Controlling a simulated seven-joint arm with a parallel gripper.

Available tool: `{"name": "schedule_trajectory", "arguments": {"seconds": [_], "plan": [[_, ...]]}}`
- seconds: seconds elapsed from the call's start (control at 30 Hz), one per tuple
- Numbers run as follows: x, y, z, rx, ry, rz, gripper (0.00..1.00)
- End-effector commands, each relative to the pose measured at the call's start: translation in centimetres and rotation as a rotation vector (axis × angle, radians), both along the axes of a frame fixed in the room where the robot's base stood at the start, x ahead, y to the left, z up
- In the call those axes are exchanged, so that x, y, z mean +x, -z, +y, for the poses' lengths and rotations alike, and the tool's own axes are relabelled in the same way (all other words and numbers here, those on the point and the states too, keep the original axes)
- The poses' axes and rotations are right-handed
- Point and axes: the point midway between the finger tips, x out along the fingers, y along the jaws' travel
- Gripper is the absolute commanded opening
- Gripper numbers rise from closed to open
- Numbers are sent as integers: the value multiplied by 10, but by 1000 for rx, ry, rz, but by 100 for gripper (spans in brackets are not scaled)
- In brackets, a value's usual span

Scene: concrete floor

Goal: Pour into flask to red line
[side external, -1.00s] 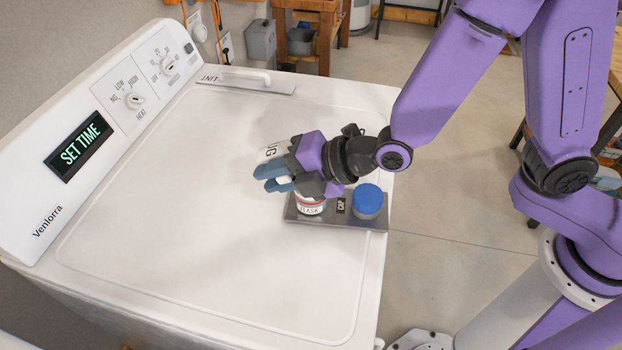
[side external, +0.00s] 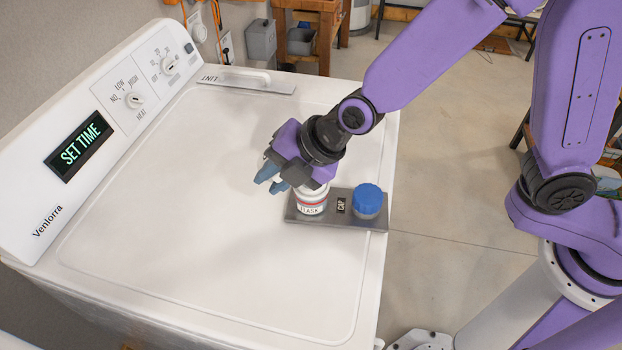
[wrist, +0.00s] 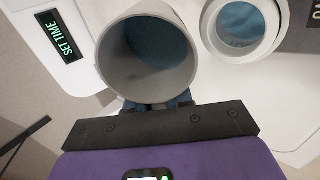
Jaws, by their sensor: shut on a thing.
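The white flask (side external: 312,203) stands upright on a metal plate (side external: 334,219), a red line above its label. The wrist view shows the flask's round mouth (wrist: 279,22) at upper right, with blue liquid inside. Whether that liquid meets the red line cannot be told. My gripper (side external: 273,180) is just left of and above the flask, its blue fingers shut on a jug. The jug is mostly hidden in the side view. In the wrist view the jug's wide grey mouth (wrist: 125,85) faces the camera, with blue liquid inside, beside the flask mouth and apart from it.
A blue cap (side external: 368,199) sits at the plate's right end, beside a CAP label. The plate lies near the right edge of a white dryer top (side external: 200,220). A lint cover (side external: 246,82) with a handle is at the back. The dryer's front left is clear.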

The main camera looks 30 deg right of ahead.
Motion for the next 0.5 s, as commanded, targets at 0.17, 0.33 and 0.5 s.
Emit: {"name": "schedule_trajectory", "arguments": {"seconds": [0.17, 0.33, 0.5], "plan": [[0, 1, 1, -20, -1, 21, 0], [2, 2, 3, -37, -2, 38, 0], [4, 3, 5, -52, -1, 53, 0]]}}
